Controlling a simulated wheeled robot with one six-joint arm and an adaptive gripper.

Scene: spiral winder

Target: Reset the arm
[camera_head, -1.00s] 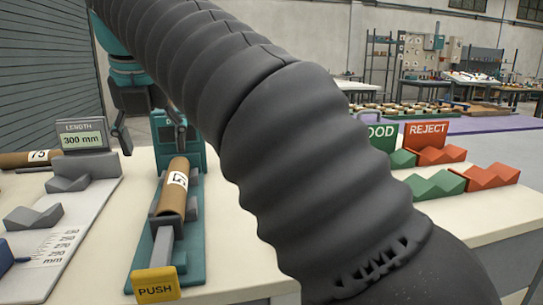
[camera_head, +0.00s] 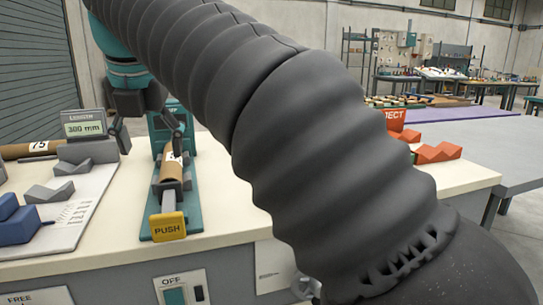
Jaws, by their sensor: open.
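My gripper (camera_head: 150,138) is at the upper left, under the teal wrist of my arm, with its dark fingers apart. It appears empty. It shows just above and beside a brown cardboard tube (camera_head: 172,170) with a white label, which lies in the cradle of a teal fixture (camera_head: 200,195). I cannot tell the gap between fingers and tube. The fixture has a yellow PUSH block (camera_head: 168,227) at its near end. My dark ribbed arm cover fills the middle and hides much of the table.
A grey measuring station with a length display (camera_head: 86,126) and a blue block (camera_head: 18,222) stands left, with another tube (camera_head: 30,150) behind. A red REJECT rack (camera_head: 437,153) stands right. The table front carries an OFF switch panel (camera_head: 182,290). Open floor shows at far right.

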